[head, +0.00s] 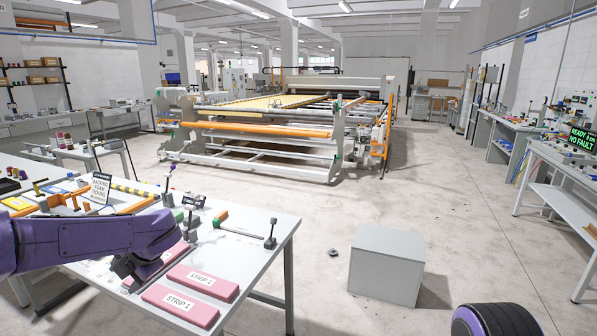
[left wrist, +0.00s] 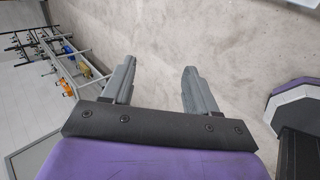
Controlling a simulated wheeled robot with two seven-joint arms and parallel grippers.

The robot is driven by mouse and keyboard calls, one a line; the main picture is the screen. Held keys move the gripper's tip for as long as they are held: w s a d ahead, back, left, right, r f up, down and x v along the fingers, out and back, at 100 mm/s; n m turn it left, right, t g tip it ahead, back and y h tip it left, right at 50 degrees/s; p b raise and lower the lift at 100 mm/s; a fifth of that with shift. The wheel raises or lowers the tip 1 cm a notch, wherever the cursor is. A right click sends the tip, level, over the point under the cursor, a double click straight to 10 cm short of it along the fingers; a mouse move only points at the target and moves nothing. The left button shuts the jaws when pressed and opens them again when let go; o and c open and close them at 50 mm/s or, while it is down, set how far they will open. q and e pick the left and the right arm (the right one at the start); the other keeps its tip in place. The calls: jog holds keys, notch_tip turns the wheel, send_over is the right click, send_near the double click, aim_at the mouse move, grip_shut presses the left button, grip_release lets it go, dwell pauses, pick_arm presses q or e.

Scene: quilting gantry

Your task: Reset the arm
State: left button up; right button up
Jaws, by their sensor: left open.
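My left arm, purple, comes in from the left in the head view. Its dark left gripper (head: 138,270) appears over the near white table (head: 262,248), beside the pink pads. In the left wrist view the two grey fingers of the left gripper (left wrist: 158,72) stand apart with nothing between them, and pale floor (left wrist: 155,35) shows behind. My right gripper is not in view.
A grey box (head: 387,262) stands on the floor. A large quilting machine (head: 265,165) fills the background.

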pick_arm(q)
jog(key=s+d+f+m+t+b, duration=0.25)
jog(key=f+m, duration=0.35)
jog(key=f, duration=0.3)
jog(key=s+d+f+m+t+h+b, duration=0.15)
jog(key=s+f+m, duration=0.35)
jog(key=f, duration=0.5)
jog(key=s+d+f+m+t+b, duration=0.1)
jog(key=s+d+f+m+t, duration=0.15)
jog(key=f+m, duration=0.5)
jog(key=s+d+f+m+g+h+b, duration=0.1)
jog(key=s+f+m+g+b, duration=0.1)
jog(key=s+f, duration=0.7)
jog(key=s+d+f+m+g+h+b, duration=0.1)
jog(key=s+f+m+g+h+b, duration=0.1)
jog(key=s+f, duration=0.8)
jog(key=s+m+g+b, duration=0.1)
jog(key=s+m, duration=0.1)
jog(key=s, duration=0.5)
jog(key=shift+s+d+f+m+g, duration=0.15)
jog(key=shift+s+d+m+g, duration=0.05)
jog(key=shift+m+g, duration=0.15)
